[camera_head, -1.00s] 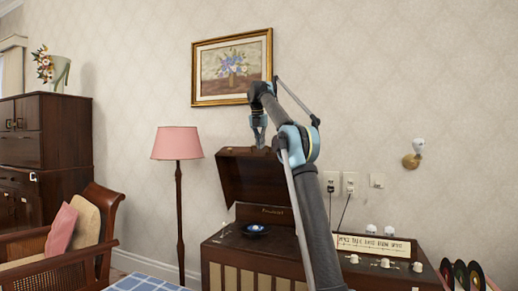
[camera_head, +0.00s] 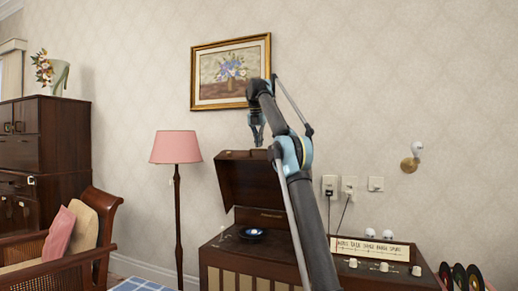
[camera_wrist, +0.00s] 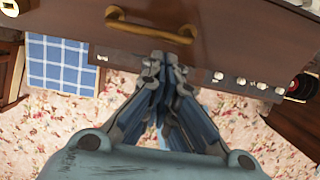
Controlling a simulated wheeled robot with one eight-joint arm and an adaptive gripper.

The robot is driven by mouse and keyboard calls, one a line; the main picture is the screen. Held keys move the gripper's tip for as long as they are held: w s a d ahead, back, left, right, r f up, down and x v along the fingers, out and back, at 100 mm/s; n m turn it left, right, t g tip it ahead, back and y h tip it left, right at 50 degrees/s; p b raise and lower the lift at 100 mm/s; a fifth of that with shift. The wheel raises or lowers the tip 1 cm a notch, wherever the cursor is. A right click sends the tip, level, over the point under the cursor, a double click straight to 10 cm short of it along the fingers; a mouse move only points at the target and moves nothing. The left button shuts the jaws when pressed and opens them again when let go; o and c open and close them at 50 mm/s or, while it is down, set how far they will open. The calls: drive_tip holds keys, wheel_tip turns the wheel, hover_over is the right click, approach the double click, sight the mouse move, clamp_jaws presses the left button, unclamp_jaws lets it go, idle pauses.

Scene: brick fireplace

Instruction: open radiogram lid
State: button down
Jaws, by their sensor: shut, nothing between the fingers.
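The radiogram (camera_head: 225,247) is a dark wooden cabinet with a slatted front, knobs and a dial at its right. Its lid (camera_head: 236,184) stands raised, tilted up at the back left of the cabinet. In the wrist view the lid (camera_wrist: 230,40) fills the top, with a curved brass-coloured handle (camera_wrist: 150,27) on it. My gripper (camera_head: 257,142) is just above the lid's top edge in the head view. In the wrist view my gripper (camera_wrist: 163,62) has its fingers together, close below the handle, with nothing between them. My arm hides part of the lid and cabinet.
A small dark bowl-like item with a blue-white centre (camera_head: 253,233) sits in the open cabinet. A pink floor lamp (camera_head: 175,147) and a chair (camera_head: 75,245) stand left. Records (camera_head: 460,277) are at the right. A framed picture (camera_head: 231,72) hangs behind my arm.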

drive_tip(key=s+a, duration=0.4)
drive_tip(key=s, duration=0.7)
drive_tip(key=shift+a, duration=0.25)
drive_tip(key=s+d+f+m, duration=0.8)
drive_tip(key=s, duration=0.3)
drive_tip(key=s+d+f+m, duration=0.7)
drive_tip(key=s+f+m, duration=0.1)
drive_tip(key=s, duration=0.3)
drive_tip(key=s+d+f+m, duration=0.3)
drive_tip(key=s+f+m, duration=0.4)
drive_tip(key=s+f, duration=0.6)
drive_tip(key=s+d+f+m+y, duration=0.1)
drive_tip(key=s+d+f+m, duration=0.2)
drive_tip(key=s+f+m, duration=0.5)
drive_tip(key=s+f, duration=0.5)
drive_tip(key=f, duration=0.7)
drive_tip(key=shift+f, duration=0.3)
drive_tip(key=shift+w+f, duration=0.2)
drive_tip(key=shift+w, duration=0.15)
